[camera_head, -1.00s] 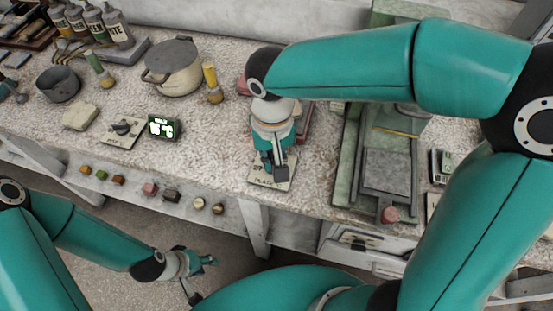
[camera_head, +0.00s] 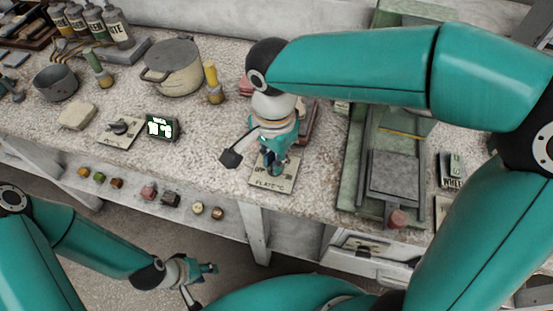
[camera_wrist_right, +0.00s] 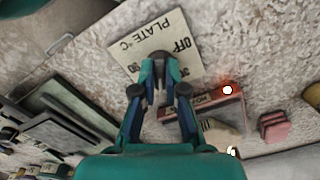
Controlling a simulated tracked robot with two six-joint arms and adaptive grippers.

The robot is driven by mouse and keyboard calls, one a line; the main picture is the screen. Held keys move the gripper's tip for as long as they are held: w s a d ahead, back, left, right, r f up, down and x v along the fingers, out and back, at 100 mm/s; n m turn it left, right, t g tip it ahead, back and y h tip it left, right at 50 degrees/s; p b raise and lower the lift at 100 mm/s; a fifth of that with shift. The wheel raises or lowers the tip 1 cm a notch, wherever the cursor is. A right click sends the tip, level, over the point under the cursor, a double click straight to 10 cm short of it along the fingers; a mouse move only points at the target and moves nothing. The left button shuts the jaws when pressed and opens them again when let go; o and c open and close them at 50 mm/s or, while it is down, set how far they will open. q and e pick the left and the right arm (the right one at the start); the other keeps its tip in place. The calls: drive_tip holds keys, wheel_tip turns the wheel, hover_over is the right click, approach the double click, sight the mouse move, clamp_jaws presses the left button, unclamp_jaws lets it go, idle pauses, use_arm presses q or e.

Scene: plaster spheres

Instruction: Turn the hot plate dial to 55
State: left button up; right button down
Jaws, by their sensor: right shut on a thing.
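The pale dial plate (camera_head: 268,183), lettered "PLATE °C", lies at the bench's front edge in the head view. In the right wrist view the plate (camera_wrist_right: 135,38) also shows "OFF" and partly covered numbers. My right gripper (camera_head: 271,168) points down over the plate and is shut on the dial (camera_wrist_right: 160,62), which is mostly hidden between the fingertips. I cannot read the dial's setting. A small dark display (camera_head: 161,127) with green-white digits stands left of the gripper; its digits are too blurred to read surely. My left gripper (camera_head: 202,283) is open and empty, low in front of the bench.
A second dial plate (camera_head: 119,129) is beside the display. A pot (camera_head: 173,68) and a yellow-topped bottle (camera_head: 213,83) stand behind. A green apparatus (camera_head: 347,195) is close on the right. A red box (camera_wrist_right: 212,105) with a glowing light is near my right fingers.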

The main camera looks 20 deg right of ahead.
drive_tip(key=shift+w+d+r+m, duration=0.1)
drive_tip(key=shift+d+m, duration=0.1)
drive_tip(key=shift+m, duration=0.6)
drive_tip(key=c, duration=1.2)
unclamp_jaws()
drive_tip(key=shift+d, duration=0.1)
drive_tip(key=shift+r, duration=0.2)
wheel_tip(320, 180, up, 11)
drive_tip(key=shift+r, duration=0.2)
